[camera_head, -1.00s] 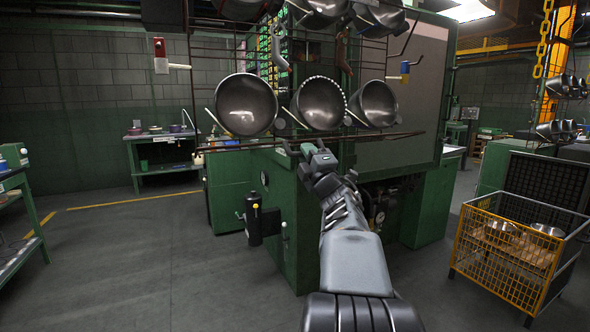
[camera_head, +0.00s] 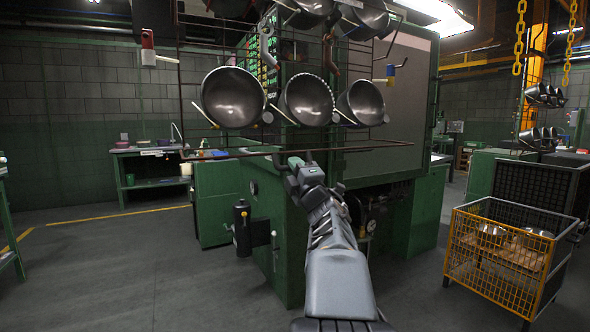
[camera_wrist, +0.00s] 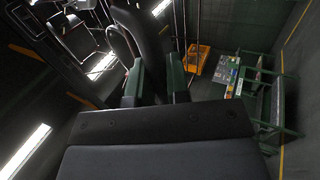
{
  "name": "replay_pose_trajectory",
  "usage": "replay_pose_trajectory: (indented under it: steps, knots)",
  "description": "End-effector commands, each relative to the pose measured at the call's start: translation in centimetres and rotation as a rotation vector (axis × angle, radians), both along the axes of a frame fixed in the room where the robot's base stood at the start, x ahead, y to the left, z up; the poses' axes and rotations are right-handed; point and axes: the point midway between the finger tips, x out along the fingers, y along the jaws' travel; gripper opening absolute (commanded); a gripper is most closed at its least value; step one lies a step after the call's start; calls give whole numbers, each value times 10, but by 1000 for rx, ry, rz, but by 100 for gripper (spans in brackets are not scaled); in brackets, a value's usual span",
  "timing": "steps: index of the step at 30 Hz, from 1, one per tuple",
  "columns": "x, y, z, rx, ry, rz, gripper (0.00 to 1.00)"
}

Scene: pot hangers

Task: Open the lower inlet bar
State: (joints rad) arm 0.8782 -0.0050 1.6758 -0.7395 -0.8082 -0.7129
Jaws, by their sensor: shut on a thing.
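The lower inlet bar (camera_head: 365,147) is a thin dark rod running nearly level below the bottom row of pots in the head view. My gripper (camera_head: 291,160) is at the middle of this bar, just below the pots, and is shut on it. The contact itself is small and partly hidden by the gripper. In the wrist view, the dark fingers with green parts (camera_wrist: 153,82) stand close together, and what lies between them is hard to make out.
Steel pots (camera_head: 306,100) hang on a wire rack right above my gripper. A green machine cabinet (camera_head: 290,240) stands behind and below, with a black cylinder (camera_head: 242,228) on its side. A yellow wire crate (camera_head: 505,260) stands at the right. Floor at left is clear.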

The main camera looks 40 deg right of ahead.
Motion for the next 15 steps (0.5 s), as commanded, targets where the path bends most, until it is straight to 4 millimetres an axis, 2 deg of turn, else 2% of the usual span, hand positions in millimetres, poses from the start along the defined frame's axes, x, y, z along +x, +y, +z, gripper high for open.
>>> replay_pose_trajectory:
  steps: [6, 7, 15]
  knots:
    - [0, 0, -1, 1, 2, -1, 0]
    - [0, 0, -1, 1, 2, -1, 18]
    - [0, 0, 0, 0, 1, 0, 41]
